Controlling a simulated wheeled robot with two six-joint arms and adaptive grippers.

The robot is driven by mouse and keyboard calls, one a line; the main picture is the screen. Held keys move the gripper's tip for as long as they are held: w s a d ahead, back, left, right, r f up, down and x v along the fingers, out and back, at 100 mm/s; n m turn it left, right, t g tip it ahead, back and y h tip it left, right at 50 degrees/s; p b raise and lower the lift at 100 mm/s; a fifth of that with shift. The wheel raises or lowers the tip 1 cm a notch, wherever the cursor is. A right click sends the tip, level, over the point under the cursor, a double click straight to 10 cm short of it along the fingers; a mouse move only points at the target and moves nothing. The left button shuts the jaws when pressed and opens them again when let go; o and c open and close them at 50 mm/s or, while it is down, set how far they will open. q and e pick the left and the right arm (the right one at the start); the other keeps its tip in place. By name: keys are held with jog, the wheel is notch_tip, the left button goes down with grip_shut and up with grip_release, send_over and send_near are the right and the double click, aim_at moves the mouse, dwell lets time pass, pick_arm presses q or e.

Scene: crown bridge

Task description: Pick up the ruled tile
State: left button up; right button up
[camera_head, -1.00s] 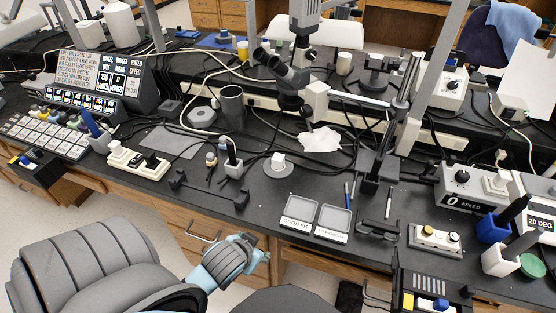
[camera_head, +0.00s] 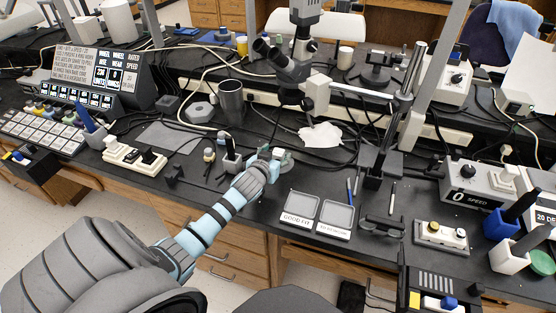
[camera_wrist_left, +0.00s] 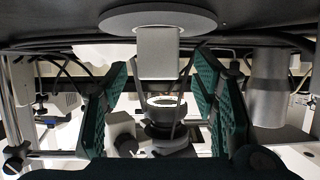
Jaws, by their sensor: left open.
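The ruled tile (camera_wrist_left: 158,55) shows in the left wrist view as a small pale block on a round grey disc (camera_wrist_left: 160,18). That view is upside down, and I cannot make out any ruling. My left gripper (camera_wrist_left: 162,78) is open, with its green fingers on either side of the block and a gap at each side. In the head view my left gripper (camera_head: 274,155) is at the disc's place on the bench, and it hides most of the block and disc. My right gripper is not in view.
Two shallow grey trays, one labelled GOOD FIT (camera_head: 300,206) and another (camera_head: 335,216), lie right of the gripper. A microscope (camera_head: 292,65) stands behind, near a crumpled white cloth (camera_head: 320,135). A dark cup (camera_head: 231,100) and cables are close by.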

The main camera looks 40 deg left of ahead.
pick_arm(q)
jog(key=shift+x, duration=1)
jog(key=shift+d, duration=0.1)
grip_shut()
jog(key=shift+r, duration=0.15)
